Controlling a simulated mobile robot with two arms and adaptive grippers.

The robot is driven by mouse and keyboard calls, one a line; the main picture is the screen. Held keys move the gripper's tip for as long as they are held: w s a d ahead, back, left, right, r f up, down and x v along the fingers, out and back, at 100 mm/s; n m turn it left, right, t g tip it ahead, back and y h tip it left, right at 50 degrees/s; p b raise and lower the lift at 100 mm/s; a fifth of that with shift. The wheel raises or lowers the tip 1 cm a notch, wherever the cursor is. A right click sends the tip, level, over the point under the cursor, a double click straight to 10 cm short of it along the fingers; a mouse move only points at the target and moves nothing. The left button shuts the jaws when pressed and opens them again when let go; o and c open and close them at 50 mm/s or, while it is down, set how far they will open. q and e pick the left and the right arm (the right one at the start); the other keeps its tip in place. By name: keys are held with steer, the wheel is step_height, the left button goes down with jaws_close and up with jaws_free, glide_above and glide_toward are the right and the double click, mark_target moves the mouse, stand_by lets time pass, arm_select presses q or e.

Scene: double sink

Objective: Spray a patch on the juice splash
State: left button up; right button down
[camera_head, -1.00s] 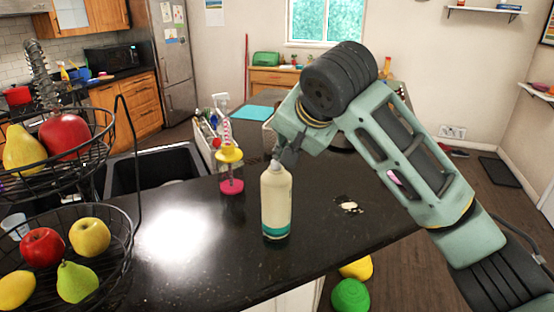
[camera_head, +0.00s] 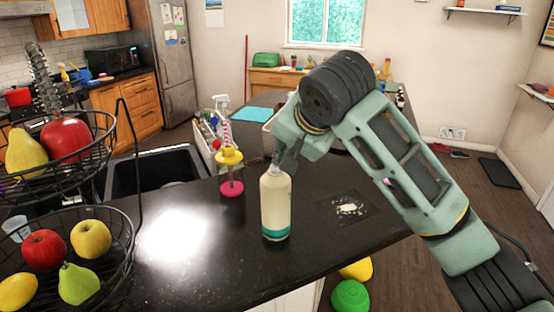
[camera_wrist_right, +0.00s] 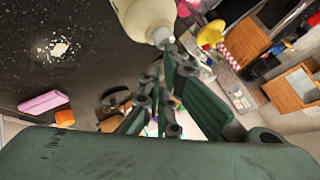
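A cream spray bottle (camera_head: 276,208) with a teal band is upright at the front edge of the black counter. My right gripper (camera_head: 280,160) is at its top, with the fingers shut around the bottle's head. The right wrist view shows the bottle (camera_wrist_right: 143,14) pointing away from the fingers (camera_wrist_right: 162,62). Whether its base touches the counter is unclear. The pale juice splash (camera_head: 350,208) lies right of the bottle, inside a darker square patch (camera_head: 368,202). The splash also shows in the right wrist view (camera_wrist_right: 60,49). My left gripper is out of view.
A yellow and pink stand (camera_head: 231,187) is left of the bottle, by the sink (camera_head: 155,172). A wire fruit basket (camera_head: 125,238) fills the left front. A white spray bottle (camera_head: 221,103) and a teal mat (camera_head: 254,113) are farther back.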

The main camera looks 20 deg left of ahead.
steer(key=shift+f, duration=0.1)
step_height(320, 180, up, 6)
steer(key=p, duration=0.5)
steer(key=shift+w+a, duration=0.1)
steer(key=shift+a, duration=0.05)
stand_by(0.6)
